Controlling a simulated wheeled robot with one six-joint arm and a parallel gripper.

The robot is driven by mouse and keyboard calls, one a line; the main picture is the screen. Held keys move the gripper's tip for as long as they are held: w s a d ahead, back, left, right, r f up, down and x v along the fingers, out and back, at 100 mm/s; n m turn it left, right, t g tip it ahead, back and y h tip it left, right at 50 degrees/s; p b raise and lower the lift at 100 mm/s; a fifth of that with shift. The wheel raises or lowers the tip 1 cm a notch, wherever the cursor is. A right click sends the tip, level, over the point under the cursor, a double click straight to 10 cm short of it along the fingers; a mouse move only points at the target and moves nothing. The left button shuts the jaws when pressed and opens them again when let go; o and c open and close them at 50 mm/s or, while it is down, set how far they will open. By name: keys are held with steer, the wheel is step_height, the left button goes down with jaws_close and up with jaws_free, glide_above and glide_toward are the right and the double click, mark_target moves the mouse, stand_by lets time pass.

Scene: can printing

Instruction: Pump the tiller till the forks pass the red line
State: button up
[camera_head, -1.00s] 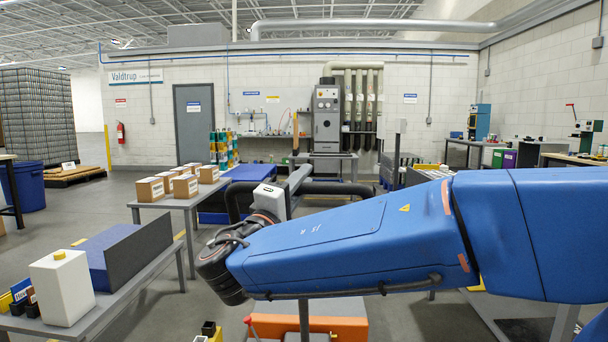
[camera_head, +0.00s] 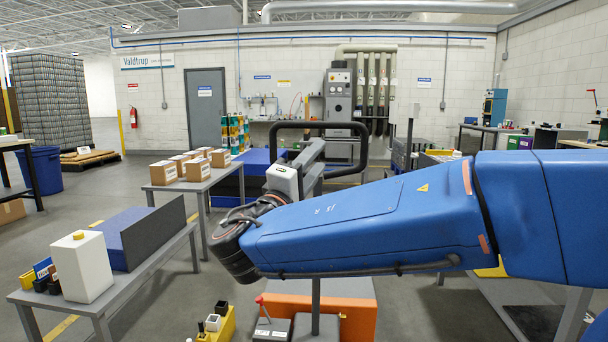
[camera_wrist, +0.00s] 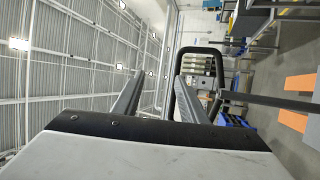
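The tiller's black loop handle (camera_head: 320,125) stands upright in front of the far wall, its dark shaft (camera_head: 316,305) running down to an orange base (camera_head: 350,305). My gripper (camera_head: 316,150) is at the loop, fingers pointing away from the head camera. In the wrist view my gripper's grey fingers (camera_wrist: 160,90) are apart, and one bar of the loop (camera_wrist: 172,95) lies between them, nearer the right finger; contact is unclear. A small red-knobbed lever (camera_head: 260,300) stands by the base. I cannot make out the forks or a red line.
At left, a grey table (camera_head: 150,262) holds a blue-and-dark box and a white container (camera_head: 82,268). Behind it, another table (camera_head: 190,185) carries several cartons. A yellow holder (camera_head: 215,328) is low in front. Grey floor lies between the tables and the orange base.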

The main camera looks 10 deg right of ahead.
steer(key=v, duration=1.7)
steer(key=shift+f, duration=0.1)
steer(key=s+d+f+g+y, duration=0.1)
steer(key=d+f+g, duration=0.35)
steer(key=d, duration=0.35)
steer(key=s+d+f+m+g+y, duration=0.1)
steer(key=d+f+g, duration=0.2)
steer(key=d+f, duration=0.4)
steer(key=d+f+g+y, duration=0.1)
steer(key=d+f+g, duration=0.3)
steer(key=d, duration=0.5)
steer(key=s+d+f+m+g+y, duration=0.2)
steer(key=s+d+f+y, duration=0.2)
steer(key=s+f, duration=0.3)
steer(key=s+a+f+m+t+y, duration=0.1)
steer(key=s+a+f+m+y, duration=0.3)
steer(key=y, duration=0.4)
steer(key=shift+a+f+m+t, duration=0.35)
steer(key=shift+a+f, duration=0.35)
steer(key=shift+f, duration=0.45)
steer(key=shift+s, duration=0.2)
